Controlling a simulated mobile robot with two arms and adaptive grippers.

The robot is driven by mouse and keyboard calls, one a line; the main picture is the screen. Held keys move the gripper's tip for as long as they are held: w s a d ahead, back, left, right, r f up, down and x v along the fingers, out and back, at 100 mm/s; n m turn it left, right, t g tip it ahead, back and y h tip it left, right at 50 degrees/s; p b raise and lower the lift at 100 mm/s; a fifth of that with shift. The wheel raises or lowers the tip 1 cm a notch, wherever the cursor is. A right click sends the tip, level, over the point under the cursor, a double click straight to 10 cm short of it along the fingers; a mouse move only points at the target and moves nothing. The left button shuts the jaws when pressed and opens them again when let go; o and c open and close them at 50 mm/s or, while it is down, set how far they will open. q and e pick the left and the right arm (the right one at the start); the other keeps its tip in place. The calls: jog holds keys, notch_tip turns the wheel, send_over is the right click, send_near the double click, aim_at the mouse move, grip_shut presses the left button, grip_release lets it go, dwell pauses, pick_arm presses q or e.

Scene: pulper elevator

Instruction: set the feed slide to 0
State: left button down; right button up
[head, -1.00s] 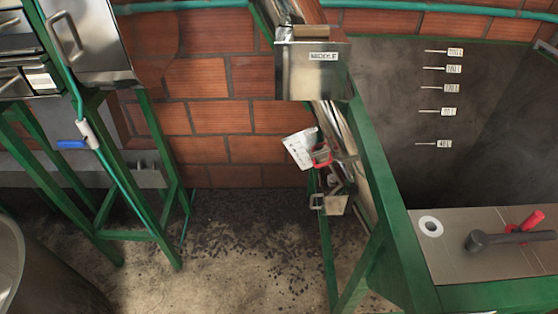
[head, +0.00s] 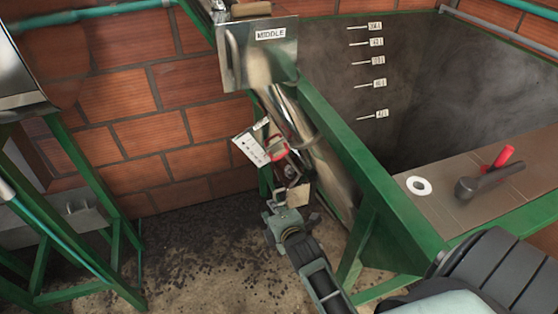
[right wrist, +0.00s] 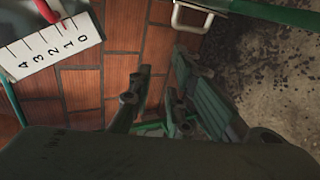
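The feed slide's white scale plate (head: 250,149) hangs tilted beside the metal chute, with a red part (head: 278,150) at its right. In the right wrist view, the scale (right wrist: 45,55) reads 4 to 0 from left to right. A red pointer (right wrist: 48,10) reaches its top edge, seemingly near the 1; the exact reading is unclear. A pale metal handle (right wrist: 190,17) shows at the top, beyond my fingers. My right gripper (head: 282,208) is just below the slide's pale plate (head: 298,195); its fingers (right wrist: 163,68) are apart, with nothing held between them. My left gripper is out of view.
A metal box labelled MIDDLE (head: 258,58) sits above the chute. A green frame beam (head: 350,150) runs beside it on the right. A tank (head: 400,80) and a ledge with a dark lever (head: 488,182) lie further right. A brick wall (head: 135,105) stands behind.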

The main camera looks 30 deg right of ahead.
aim_at(281, 157)
jog(key=w+d+r+n+t+h+b, duration=0.1)
jog(key=d+r+n, duration=0.15)
jog(key=r, duration=0.45)
jog(key=w+d+r+n+t+h+b, duration=0.1)
jog(key=d+r+h, duration=0.15)
jog(key=r, duration=0.35)
jog(key=shift+y, duration=0.45)
jog(key=x, duration=0.7)
jog(key=shift+w+d+p, duration=0.1)
jog(key=shift+d+p, duration=0.2)
jog(key=shift+d, duration=0.05)
jog(key=shift+c, duration=0.3)
grip_shut()
